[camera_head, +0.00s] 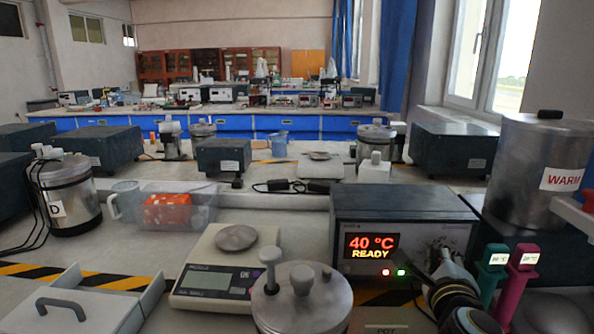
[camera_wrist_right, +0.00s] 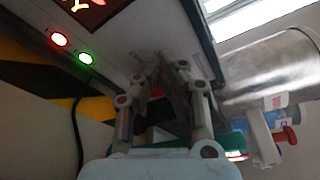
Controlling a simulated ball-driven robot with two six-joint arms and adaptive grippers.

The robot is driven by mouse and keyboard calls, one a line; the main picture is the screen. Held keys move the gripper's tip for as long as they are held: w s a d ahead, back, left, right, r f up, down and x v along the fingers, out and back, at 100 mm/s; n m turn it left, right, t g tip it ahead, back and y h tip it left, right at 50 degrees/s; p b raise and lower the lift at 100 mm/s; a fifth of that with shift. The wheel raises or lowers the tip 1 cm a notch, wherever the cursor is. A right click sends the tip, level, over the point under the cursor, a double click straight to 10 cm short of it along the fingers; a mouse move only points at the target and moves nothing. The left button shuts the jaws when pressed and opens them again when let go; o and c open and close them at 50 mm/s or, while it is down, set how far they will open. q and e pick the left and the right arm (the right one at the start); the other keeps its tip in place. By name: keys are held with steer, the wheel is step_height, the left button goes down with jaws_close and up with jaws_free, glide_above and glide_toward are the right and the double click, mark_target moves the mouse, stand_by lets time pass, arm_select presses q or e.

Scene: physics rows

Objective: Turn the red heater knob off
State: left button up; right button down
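The heater unit is a dark box (camera_head: 405,205) with a pale front panel; its display (camera_head: 371,246) reads 40 °C READY. A red and a green light glow below the display, and the green light (camera_wrist_right: 86,58) also shows in the wrist view. My right gripper (camera_head: 447,262) is at the right part of this panel. In the wrist view its fingers (camera_wrist_right: 166,68) come close together at the panel. A small red patch (camera_wrist_right: 157,91) shows between them, perhaps part of the knob. The knob is otherwise hidden, and whether the fingers grip it is unclear. My left gripper is not in view.
A steel vessel labelled WARM (camera_head: 536,170) stands right of the heater. Green (camera_head: 494,258) and magenta (camera_head: 523,260) upright devices stand close to my right gripper. A lidded metal vessel (camera_head: 325,305) and a scale (camera_head: 205,280) are in front and left.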

steer(key=shift+s+a+f, duration=0.1)
steer(key=shift+a+f, duration=0.05)
steer(key=shift+f, duration=0.15)
steer(key=shift+s+a+f, duration=0.1)
steer(key=shift+a+f, duration=0.1)
steer(key=shift+f, duration=0.15)
steer(key=shift+a+f, duration=0.15)
steer(key=shift+f, duration=0.05)
steer(key=shift+a, duration=0.1)
steer(key=shift+w+a, duration=0.2)
steer(key=shift+w, duration=0.05)
steer(key=s+p, duration=0.1)
steer(key=s, duration=0.5)
steer(key=shift+a+r, duration=0.15)
stand_by(0.4)
